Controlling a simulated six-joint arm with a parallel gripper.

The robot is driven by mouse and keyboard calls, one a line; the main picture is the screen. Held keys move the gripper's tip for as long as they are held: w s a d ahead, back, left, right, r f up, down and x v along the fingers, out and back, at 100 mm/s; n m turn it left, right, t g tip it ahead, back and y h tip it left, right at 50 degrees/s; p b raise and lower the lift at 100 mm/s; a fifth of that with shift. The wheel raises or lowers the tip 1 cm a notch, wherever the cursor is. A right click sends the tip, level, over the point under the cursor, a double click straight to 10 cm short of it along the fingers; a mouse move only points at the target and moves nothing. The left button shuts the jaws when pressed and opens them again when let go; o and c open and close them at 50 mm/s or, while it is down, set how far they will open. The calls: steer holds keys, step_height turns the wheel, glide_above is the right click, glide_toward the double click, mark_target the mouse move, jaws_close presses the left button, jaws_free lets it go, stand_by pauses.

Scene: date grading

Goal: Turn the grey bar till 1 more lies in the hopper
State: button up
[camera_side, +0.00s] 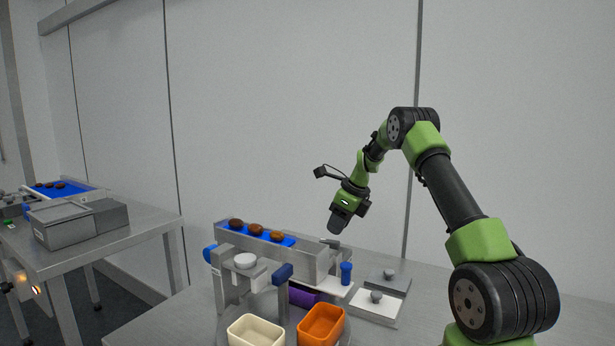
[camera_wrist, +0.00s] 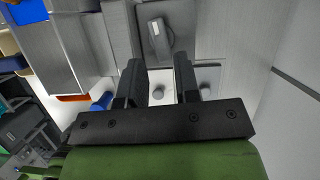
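A grey bar (camera_wrist: 158,38) lies on a dark grey block, just ahead of my fingertips in the wrist view. In the side view the bar (camera_side: 332,244) sits at the right end of the conveyor, below my gripper (camera_side: 335,226). My gripper (camera_wrist: 158,78) is open and empty; its two dark fingers are apart and clear of the bar. Which part is the hopper is not clear, and I see no dates inside the grey housing (camera_side: 308,266).
A cream bin (camera_side: 256,320) and an orange bin (camera_side: 321,310) stand in front. A blue peg (camera_side: 346,273) and two knobbed plates (camera_side: 373,306) are at the right. Another table (camera_side: 150,226) with a grey box stands at the left.

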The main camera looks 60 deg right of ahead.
steer(key=v, duration=0.5)
steer(key=a+r+n, duration=0.4)
steer(key=a+n, duration=0.1)
steer(key=a, duration=0.2)
steer(key=s+a+r+n, duration=0.1)
steer(key=a+r+n, duration=0.2)
steer(key=a+n, duration=0.2)
steer(key=s+a+r+n+t, duration=0.1)
steer(key=a+r+n, duration=0.3)
steer(key=a, duration=0.5)
steer(key=shift+a+r+n, duration=0.35)
steer(key=shift+a+n, duration=0.05)
steer(key=shift+n, duration=0.5)
steer(key=m+g, duration=0.1)
steer(key=m, duration=1.4)
glide_toward(333, 241)
steer(key=x, duration=0.9)
steer(key=shift+w, duration=0.1)
